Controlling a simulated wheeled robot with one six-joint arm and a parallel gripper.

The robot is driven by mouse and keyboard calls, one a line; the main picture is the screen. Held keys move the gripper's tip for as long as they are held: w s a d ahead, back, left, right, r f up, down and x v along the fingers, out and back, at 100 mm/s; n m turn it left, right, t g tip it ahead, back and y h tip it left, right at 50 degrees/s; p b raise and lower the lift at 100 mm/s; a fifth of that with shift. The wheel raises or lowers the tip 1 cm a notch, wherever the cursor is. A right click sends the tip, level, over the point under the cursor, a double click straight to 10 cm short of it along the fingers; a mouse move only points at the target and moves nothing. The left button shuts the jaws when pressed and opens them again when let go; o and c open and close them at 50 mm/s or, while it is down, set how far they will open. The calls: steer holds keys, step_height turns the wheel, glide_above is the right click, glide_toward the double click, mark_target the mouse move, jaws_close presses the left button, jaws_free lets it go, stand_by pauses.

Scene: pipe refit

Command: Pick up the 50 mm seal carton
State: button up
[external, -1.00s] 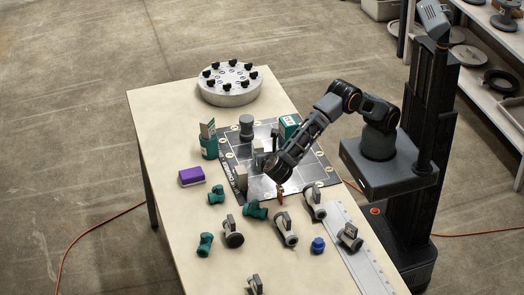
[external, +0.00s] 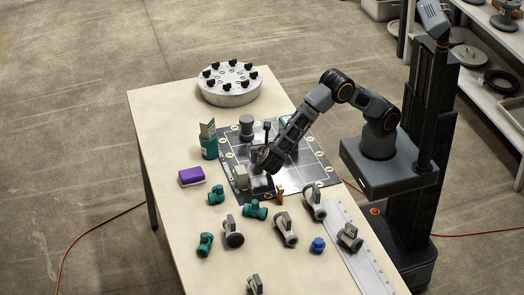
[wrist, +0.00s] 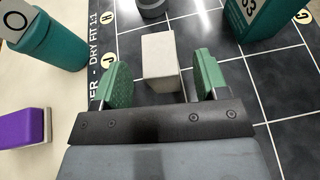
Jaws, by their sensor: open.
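In the wrist view, a plain pale beige box (wrist: 160,60), apparently the seal carton, stands on the dark gridded mat (wrist: 130,28). No size label on it is readable. My gripper (wrist: 160,78) is open, with one green finger pad on each side of the box and a visible gap on both sides.
A teal box marked 63 (wrist: 252,18) stands to the right, and a grey cylinder (wrist: 151,8) behind. A teal container (wrist: 47,42) and a purple-and-white block (wrist: 22,140) lie left. Several valves and fittings (external: 284,230) fill the near table; a round flange (external: 230,86) sits at the back.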

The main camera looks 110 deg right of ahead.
steer(key=shift+s+d+f, duration=0.1)
steer(key=shift+d+f, duration=0.15)
steer(key=shift+d, duration=0.35)
steer(key=c, duration=1)
steer(key=shift+r, duration=0.1)
